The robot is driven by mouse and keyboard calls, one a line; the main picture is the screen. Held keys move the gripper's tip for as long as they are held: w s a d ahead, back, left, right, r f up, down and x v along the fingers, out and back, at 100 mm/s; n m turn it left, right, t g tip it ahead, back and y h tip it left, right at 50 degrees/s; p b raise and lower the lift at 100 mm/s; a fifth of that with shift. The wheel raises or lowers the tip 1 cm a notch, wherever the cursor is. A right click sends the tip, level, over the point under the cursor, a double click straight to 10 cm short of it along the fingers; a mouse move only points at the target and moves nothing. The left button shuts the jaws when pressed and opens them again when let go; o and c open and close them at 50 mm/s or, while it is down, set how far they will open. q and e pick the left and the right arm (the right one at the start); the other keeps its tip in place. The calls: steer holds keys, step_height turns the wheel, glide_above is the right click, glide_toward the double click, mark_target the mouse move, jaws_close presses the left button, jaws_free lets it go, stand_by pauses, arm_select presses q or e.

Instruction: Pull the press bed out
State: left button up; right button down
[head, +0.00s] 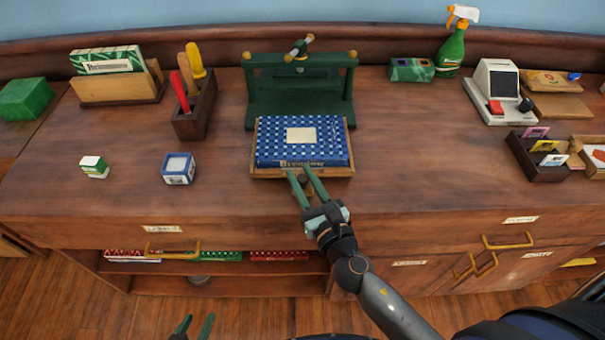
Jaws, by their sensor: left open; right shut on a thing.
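The green book press (299,88) stands at the back middle of the wooden counter. Its wooden press bed (341,173) juts out toward me, in front of the press frame. A blue patterned book (302,140) with a pale label lies on the bed. My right gripper (306,182) is at the front edge of the bed, shut on its round knob, which the fingers partly hide. My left gripper (194,326) is open and empty at the bottom of the view, below the counter's front edge and away from the press.
On the counter left of the press are a tool holder (195,112), a small blue box (179,168) and a green-white box (93,167). A green spray bottle (452,48), a white machine (497,92) and a dark card tray (537,158) stand to the right. The counter beside the bed is clear.

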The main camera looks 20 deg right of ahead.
arm_select(q)
steer(key=shift+w, duration=0.1)
arm_select(e)
steer(key=c, duration=0.6)
jaws_free()
arm_select(q)
steer(key=shift+a, duration=0.1)
